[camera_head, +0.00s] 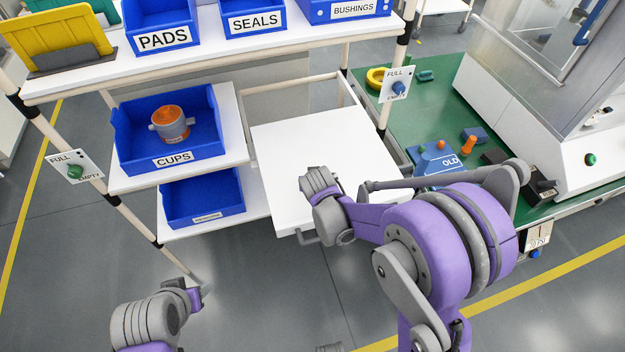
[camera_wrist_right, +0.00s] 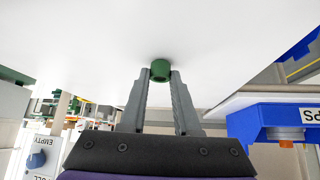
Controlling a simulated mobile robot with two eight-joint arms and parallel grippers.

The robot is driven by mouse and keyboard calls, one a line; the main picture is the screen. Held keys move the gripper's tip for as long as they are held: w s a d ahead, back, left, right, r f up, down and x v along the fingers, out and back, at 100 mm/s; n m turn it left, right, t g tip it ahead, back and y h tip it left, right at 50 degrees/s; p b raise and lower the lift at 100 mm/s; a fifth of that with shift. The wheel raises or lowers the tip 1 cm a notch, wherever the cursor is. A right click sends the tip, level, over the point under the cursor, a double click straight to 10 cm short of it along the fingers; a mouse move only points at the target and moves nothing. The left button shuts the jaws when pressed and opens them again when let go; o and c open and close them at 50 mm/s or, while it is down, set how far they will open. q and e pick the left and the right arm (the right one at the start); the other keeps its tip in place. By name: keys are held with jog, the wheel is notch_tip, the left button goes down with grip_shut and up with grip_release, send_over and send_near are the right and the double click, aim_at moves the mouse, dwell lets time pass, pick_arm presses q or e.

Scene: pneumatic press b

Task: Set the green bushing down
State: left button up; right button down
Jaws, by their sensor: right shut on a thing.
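The green bushing (camera_wrist_right: 160,70) shows in the right wrist view between the fingertips of my right gripper (camera_wrist_right: 160,77). The gripper is shut on it. The bushing is close against the white pull-out shelf (camera_wrist_right: 90,35); I cannot tell whether it touches. In the head view my right arm reaches over this white shelf (camera_head: 275,150), and its wrist hides the fingers and the bushing. My left gripper (camera_head: 196,293) is low at the bottom left, over the floor, away from the shelf. Its fingers are too small to judge.
Blue bins for pads (camera_head: 165,28), seals (camera_head: 250,15) and bushings (camera_head: 345,10) stand on the upper shelf. The cups bin (camera_head: 128,135) holds an orange and grey cup (camera_head: 170,124). A green bench (camera_head: 425,105) with a press is at right. The pull-out shelf's visible surface is clear.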

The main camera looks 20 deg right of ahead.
jog(key=shift+f, duration=0.15)
jog(key=c, duration=0.6)
grip_release()
jog(key=shift+c, duration=0.2)
jog(key=shift+r, duration=0.3)
jog(key=p+v, duration=0.1)
jog(key=v, duration=1.1)
jog(key=s+d+n+g, duration=0.1)
jog(key=s+d, duration=0.1)
jog(key=s, duration=0.7)
jog(key=s+d+r+y, duration=0.1)
jog(key=s+d, duration=0.1)
jog(key=s, duration=0.8)
jog(key=shift+n+g, duration=0.4)
jog(key=shift+d+r, duration=0.1)
jog(key=shift+d, duration=0.05)
